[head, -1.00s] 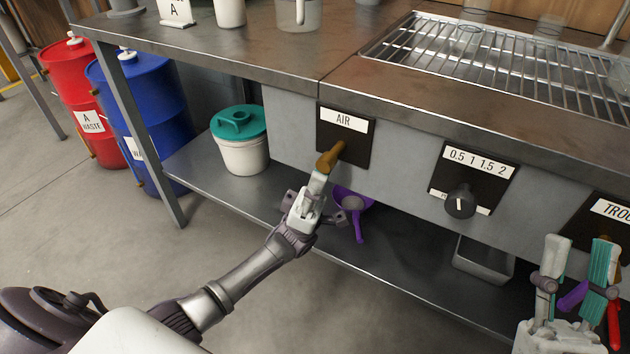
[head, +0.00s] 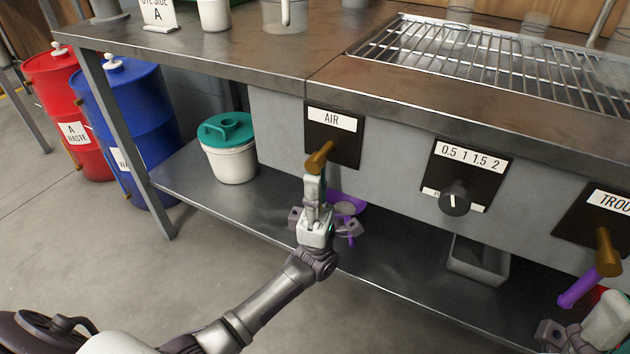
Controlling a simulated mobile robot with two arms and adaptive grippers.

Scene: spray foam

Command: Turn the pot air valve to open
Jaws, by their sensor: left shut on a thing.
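The air valve is a brass handle (head: 320,158) on a black plate labelled AIR (head: 334,122), on the grey front panel of the bench. The handle sticks out and slants down to the left. My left gripper (head: 314,184) is just below it, shut on the handle's lower end, which its fingers hide. My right gripper (head: 590,325) is at the lower right corner, partly cut off by the picture edge. Its fingers are not clear enough to tell whether it is open.
To the right are a black dial (head: 454,199) and another brass valve (head: 607,255) on a plate whose label starts TROU. A teal-lidded tub (head: 232,164), a purple item (head: 345,204) and a metal tray (head: 478,258) are on the lower shelf. Red and blue drums stand left.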

